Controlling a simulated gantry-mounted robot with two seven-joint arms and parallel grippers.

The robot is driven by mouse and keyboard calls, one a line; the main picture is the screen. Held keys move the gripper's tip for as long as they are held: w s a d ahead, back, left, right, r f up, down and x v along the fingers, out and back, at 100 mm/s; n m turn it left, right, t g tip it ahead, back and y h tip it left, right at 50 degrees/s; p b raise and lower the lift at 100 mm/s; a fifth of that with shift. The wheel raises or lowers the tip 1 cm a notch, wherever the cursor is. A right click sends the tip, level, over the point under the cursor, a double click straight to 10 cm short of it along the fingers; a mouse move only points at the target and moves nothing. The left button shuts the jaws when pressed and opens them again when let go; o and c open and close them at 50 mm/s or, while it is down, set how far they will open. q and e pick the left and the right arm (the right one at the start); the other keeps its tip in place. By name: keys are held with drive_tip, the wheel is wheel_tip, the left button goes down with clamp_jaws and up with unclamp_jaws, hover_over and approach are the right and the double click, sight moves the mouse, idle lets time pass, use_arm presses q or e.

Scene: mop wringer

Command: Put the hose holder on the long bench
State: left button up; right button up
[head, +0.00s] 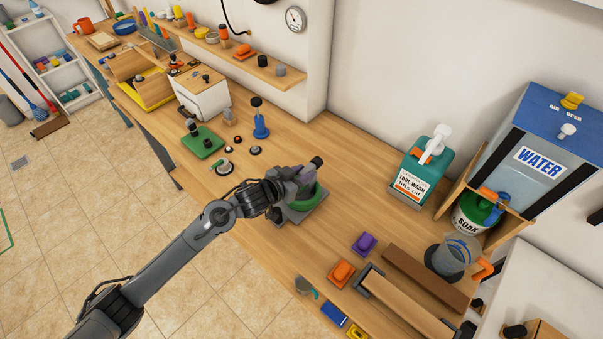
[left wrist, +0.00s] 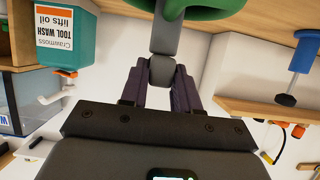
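The thing I take as the hose holder has a green rounded part (head: 309,201) and a grey plate-like base (head: 301,214). It shows over the middle of the long bench (head: 345,215), partly hidden behind my left gripper (head: 299,184). In the left wrist view a grey stem (left wrist: 165,38) joins a grey block under the green part (left wrist: 205,8). The dark fingers of my left gripper (left wrist: 160,85) are on both sides of this block and look closed on it. Whether the base touches the bench is unclear. My right gripper is not in view.
A green board with dark knobs (head: 203,142) and a blue plunger-like tool (head: 260,120) stand to the left. A teal tool wash jug (head: 421,170), a purple block (head: 364,243) and an orange block (head: 341,272) are to the right. Clear wood lies behind the gripper.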

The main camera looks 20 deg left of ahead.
use_arm(q)
drive_tip(key=o, duration=0.4)
drive_tip(key=shift+r, duration=0.2)
drive_tip(key=v, duration=1.2)
drive_tip(key=s+f+n+g+y, duration=0.1)
drive_tip(key=s+f+g, duration=0.3)
drive_tip(key=s, duration=0.9)
drive_tip(key=s+f+n+g+y, duration=0.1)
drive_tip(key=s+f+g+y, duration=0.2)
drive_tip(key=s, duration=1.1)
wheel_tip(320, 180, down, 5)
drive_tip(key=shift+f+g+y+p, duration=0.1)
drive_tip(key=shift+g+y+p, duration=0.25)
drive_tip(key=shift+g, duration=0.65)
